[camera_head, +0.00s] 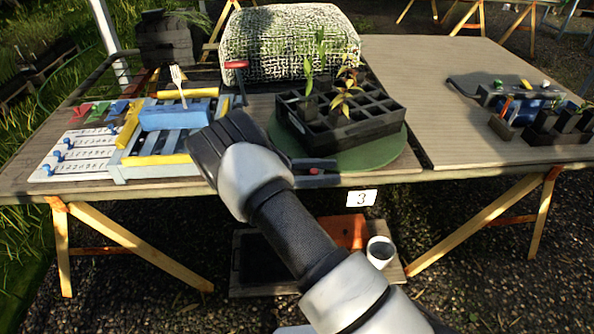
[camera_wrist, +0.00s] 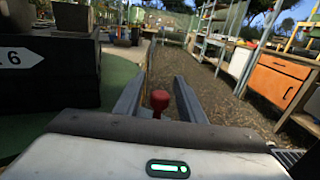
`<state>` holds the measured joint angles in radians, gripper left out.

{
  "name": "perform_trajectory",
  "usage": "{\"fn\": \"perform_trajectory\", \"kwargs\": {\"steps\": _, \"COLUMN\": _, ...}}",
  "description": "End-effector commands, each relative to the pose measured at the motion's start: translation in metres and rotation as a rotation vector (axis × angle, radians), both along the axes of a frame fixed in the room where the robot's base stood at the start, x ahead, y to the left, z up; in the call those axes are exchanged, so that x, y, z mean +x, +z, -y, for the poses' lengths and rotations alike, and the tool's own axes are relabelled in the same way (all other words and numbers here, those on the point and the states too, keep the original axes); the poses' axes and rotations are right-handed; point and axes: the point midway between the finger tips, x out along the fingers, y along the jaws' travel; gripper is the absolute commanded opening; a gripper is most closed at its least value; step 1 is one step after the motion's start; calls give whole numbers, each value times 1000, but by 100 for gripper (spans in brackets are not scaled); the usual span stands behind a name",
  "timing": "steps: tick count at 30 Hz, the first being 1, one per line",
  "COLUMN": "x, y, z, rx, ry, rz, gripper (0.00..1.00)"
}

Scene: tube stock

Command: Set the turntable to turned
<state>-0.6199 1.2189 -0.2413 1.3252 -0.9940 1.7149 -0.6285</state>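The turntable (camera_head: 388,157) is a round green disc at the front edge of the table. A black cell tray (camera_head: 376,133) with a few seedlings sits on it. The disc also shows at the left of the wrist view (camera_wrist: 118,68), beside the dark tray side (camera_wrist: 70,75) with a "6" label. My gripper (camera_head: 317,173) is at the disc's front left edge. Its fingers are open, one on each side of a small red knob (camera_wrist: 159,102), with gaps visible. Whether the knob joins the disc is hidden.
Left of my gripper are a blue and yellow frame (camera_head: 168,130) and a white board with blue pegs (camera_head: 75,153). A red-topped lever (camera_head: 237,65) stands behind. A mesh-covered mound (camera_head: 290,40) is at the back.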

Motion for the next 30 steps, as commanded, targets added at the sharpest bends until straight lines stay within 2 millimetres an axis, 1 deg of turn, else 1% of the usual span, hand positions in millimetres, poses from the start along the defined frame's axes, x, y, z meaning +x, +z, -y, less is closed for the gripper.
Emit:
{"fn": "perform_trajectory", "kwargs": {"steps": 5, "x": 1, "y": -1, "z": -37, "rx": 1, "ry": 6, "rz": 1, "gripper": 36}}
{"fn": "perform_trajectory", "kwargs": {"steps": 15, "x": 3, "y": -2, "z": -121, "rx": 2, "ry": 6, "rz": 3, "gripper": 36}}
{"fn": "perform_trajectory", "kwargs": {"steps": 18, "x": 2, "y": -2, "z": -141, "rx": 0, "ry": 3, "rz": 3, "gripper": 36}}
{"fn": "perform_trajectory", "kwargs": {"steps": 24, "x": 3, "y": -1, "z": -156, "rx": -3, "ry": -2, "rz": 3, "gripper": 36}}
{"fn": "perform_trajectory", "kwargs": {"steps": 30, "x": 3, "y": 0, "z": -164, "rx": 0, "ry": 2, "rz": 1, "gripper": 36}}
